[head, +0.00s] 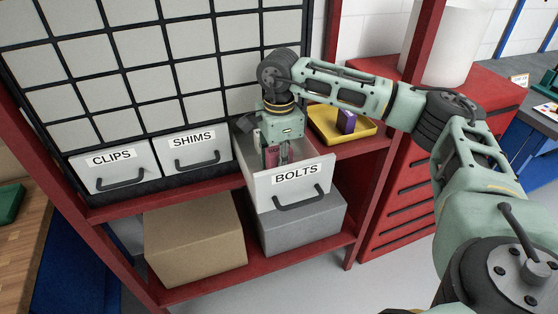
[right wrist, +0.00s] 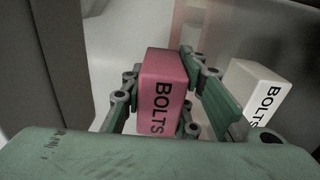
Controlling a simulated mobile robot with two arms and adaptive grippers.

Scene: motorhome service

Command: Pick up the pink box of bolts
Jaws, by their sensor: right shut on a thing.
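The pink box of bolts (right wrist: 163,90) stands between the fingers of my right gripper (right wrist: 160,105) in the right wrist view, its "BOLTS" lettering facing the camera. The gripper is shut on it. In the head view my right gripper (head: 279,150) reaches down into the pulled-out drawer labelled BOLTS (head: 318,172), and a strip of the pink box (head: 271,157) shows beside the fingers. The drawer front hides the box's lower part. My left gripper is not in view.
A white box lettered BOLTS (right wrist: 258,90) stands close to the right of the gripper. Drawers labelled CLIPS (head: 135,181) and SHIMS (head: 205,168) are closed at the left. A yellow tray (head: 367,131) with a purple box (head: 347,121) sits right of the open drawer.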

